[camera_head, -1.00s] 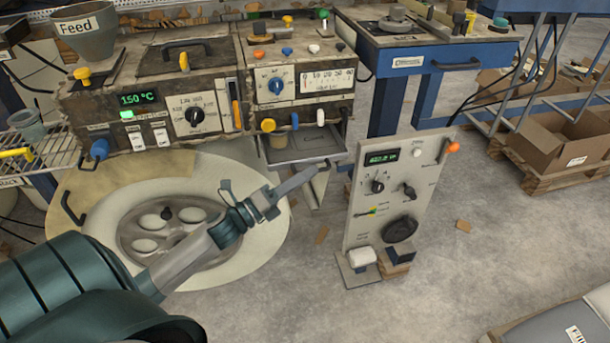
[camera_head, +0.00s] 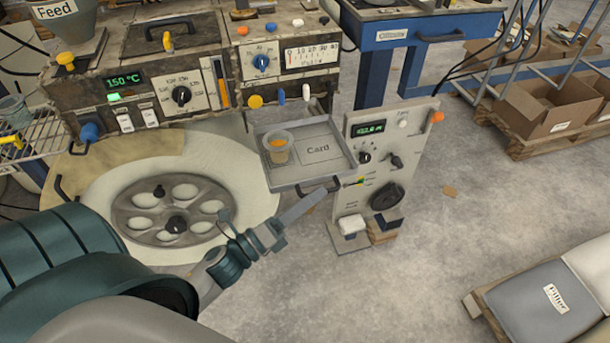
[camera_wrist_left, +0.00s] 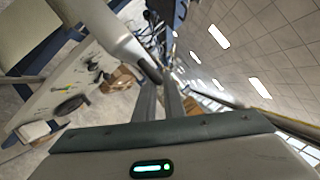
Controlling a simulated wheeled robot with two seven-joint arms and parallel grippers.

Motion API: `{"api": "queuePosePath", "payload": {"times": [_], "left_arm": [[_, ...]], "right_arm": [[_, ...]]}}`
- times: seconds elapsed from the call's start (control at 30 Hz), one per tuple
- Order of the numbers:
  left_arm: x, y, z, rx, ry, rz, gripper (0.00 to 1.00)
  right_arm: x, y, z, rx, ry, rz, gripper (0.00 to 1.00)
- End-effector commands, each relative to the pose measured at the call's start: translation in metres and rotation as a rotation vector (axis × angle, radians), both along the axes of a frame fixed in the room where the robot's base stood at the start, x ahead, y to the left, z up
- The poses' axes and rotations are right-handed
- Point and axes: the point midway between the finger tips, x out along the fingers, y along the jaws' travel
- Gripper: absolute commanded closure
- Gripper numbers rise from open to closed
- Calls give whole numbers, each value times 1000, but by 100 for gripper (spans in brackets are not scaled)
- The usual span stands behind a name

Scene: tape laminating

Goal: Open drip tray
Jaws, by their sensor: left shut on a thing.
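The drip tray (camera_head: 281,184) is a shallow grey metal tray, pulled well out from under the machine, level. A cup with amber contents (camera_head: 277,150) stands upright in its left part, beside a marked square reading "Card" (camera_head: 319,149). My left gripper (camera_head: 318,195) reaches in from below left and is shut on the tray's dark front handle (camera_head: 331,184). Its fingers (camera_wrist_left: 160,98) also show in the left wrist view, where the grip itself is hard to make out. My right gripper is not in view.
The machine (camera_head: 150,75) with knobs and displays stands behind the tray. A round plate with holes (camera_head: 170,208) lies left. A grey control panel (camera_head: 388,150) stands close at the tray's right. The floor (camera_head: 410,270) in front is clear.

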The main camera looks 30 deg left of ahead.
Motion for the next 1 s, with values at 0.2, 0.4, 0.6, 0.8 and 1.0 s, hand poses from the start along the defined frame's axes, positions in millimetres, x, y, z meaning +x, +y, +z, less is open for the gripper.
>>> {"api": "queuePosePath", "payload": {"times": [0.2, 0.4, 0.6, 0.8, 1.0], "left_arm": [[-14, -16, 0, 1, 0, 0, 100], [-15, -18, 0, 2, 0, 0, 100], [-15, -18, -1, 3, 0, -1, 88], [-15, -17, 0, 1, 0, -1, 72], [-15, -17, 0, 1, 0, -1, 72]], "right_arm": [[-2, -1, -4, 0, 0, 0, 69], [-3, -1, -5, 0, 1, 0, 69], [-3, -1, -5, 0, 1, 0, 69], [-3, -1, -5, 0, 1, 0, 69], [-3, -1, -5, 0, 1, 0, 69]]}}
